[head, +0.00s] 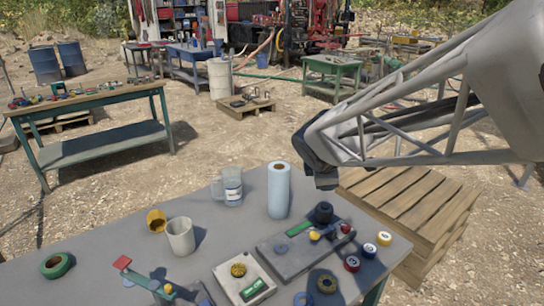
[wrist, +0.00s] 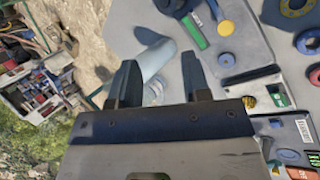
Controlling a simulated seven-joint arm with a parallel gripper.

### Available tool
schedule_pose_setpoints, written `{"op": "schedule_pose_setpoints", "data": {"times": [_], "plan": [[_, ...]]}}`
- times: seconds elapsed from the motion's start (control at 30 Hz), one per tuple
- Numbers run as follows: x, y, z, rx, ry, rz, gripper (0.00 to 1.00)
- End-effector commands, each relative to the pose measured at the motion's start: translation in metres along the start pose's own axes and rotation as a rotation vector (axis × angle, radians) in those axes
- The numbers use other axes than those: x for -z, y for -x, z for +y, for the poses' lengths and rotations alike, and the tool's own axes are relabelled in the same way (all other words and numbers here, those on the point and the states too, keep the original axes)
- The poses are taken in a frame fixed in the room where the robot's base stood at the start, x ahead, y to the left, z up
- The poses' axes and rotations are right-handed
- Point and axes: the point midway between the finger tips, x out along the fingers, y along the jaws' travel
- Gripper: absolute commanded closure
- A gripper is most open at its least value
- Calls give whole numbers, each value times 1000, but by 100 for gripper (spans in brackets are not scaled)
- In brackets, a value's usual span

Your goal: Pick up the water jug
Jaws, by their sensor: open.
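The water jug (head: 232,188), a clear vessel with a side handle and a label, stands upright on the grey table (head: 120,262), left of a blue paper roll (head: 278,190). My gripper (head: 326,180) is above the table, right of the roll and apart from the jug. In the wrist view my gripper (wrist: 160,78) has its two dark fingers spread. The blue roll (wrist: 155,58) shows between them, with a pale clear shape beyond it that may be the jug, partly hidden by the fingers.
A pale mug (head: 180,236) and a yellow roll (head: 156,221) stand left of the jug. A grey fixture board (head: 300,255), tape rolls and a red-handled tool (head: 122,262) fill the front. A wooden pallet (head: 410,205) lies right of the table.

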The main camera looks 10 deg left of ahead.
Motion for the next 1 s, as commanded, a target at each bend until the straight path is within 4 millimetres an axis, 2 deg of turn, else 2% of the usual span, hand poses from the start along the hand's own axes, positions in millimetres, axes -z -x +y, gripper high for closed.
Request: {"op": "schedule_pose_setpoints", "data": {"times": [0.03,0.1,0.17,0.33,0.53,0.7,0.83,1.0], "plan": [[20,-11,11,-20,102,10,57],[47,-25,27,-56,255,21,57],[72,-36,39,-88,386,30,57],[148,-67,63,-183,756,53,57],[242,-99,74,-302,1173,73,57],[316,-121,70,-401,1480,83,57],[353,-131,64,-457,1635,84,57],[373,-135,60,-489,1721,83,57]]}}
